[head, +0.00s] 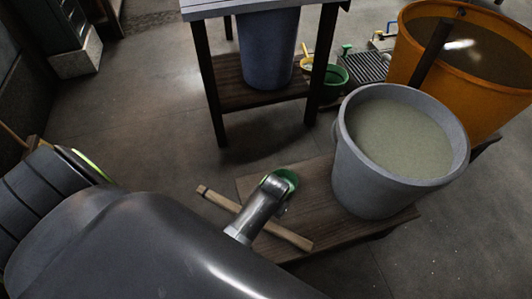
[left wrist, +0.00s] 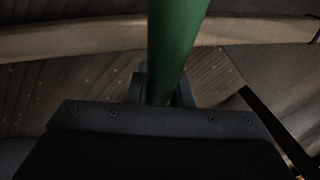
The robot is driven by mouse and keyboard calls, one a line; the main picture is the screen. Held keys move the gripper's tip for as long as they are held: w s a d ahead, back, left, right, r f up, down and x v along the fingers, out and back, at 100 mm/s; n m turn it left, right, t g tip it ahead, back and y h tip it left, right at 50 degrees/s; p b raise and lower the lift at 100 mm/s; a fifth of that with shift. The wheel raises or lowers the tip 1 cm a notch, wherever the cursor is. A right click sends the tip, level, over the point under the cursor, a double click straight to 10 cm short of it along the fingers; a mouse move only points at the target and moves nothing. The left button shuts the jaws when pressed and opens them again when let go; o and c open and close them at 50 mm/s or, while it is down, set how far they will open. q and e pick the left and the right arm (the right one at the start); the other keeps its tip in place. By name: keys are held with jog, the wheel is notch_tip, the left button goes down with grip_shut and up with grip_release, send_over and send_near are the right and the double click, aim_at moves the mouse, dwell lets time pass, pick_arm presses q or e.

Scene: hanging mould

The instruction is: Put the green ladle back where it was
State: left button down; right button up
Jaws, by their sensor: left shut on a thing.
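The green ladle's handle (left wrist: 178,45) shows in the left wrist view, running up from between the fingers of my left gripper (left wrist: 160,90), which is shut on it. In the head view a green round part (head: 288,178), seemingly the held ladle, shows just past the grey end of my left arm, over the low wooden bench. Most of it is hidden by the arm, and I cannot tell its height above the bench. My right gripper is not in view.
A grey bucket (head: 352,165) of cloudy liquid stands on the low bench (head: 285,250), right of my left arm. A wooden stick (head: 288,235) lies across the bench. Behind are a table (head: 265,7), a blue bin (head: 266,50), a green bowl (head: 330,82) and an orange tub (head: 408,50).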

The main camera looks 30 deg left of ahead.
pick_arm(q)
jog(key=c, duration=1.3)
grip_release()
jog(key=shift+r, duration=0.25)
notch_tip(320, 180, up, 11)
jog(key=s+d+p, duration=0.1)
jog(key=d+p, duration=0.1)
jog(key=p, duration=0.3)
jog(key=shift+r, duration=0.2)
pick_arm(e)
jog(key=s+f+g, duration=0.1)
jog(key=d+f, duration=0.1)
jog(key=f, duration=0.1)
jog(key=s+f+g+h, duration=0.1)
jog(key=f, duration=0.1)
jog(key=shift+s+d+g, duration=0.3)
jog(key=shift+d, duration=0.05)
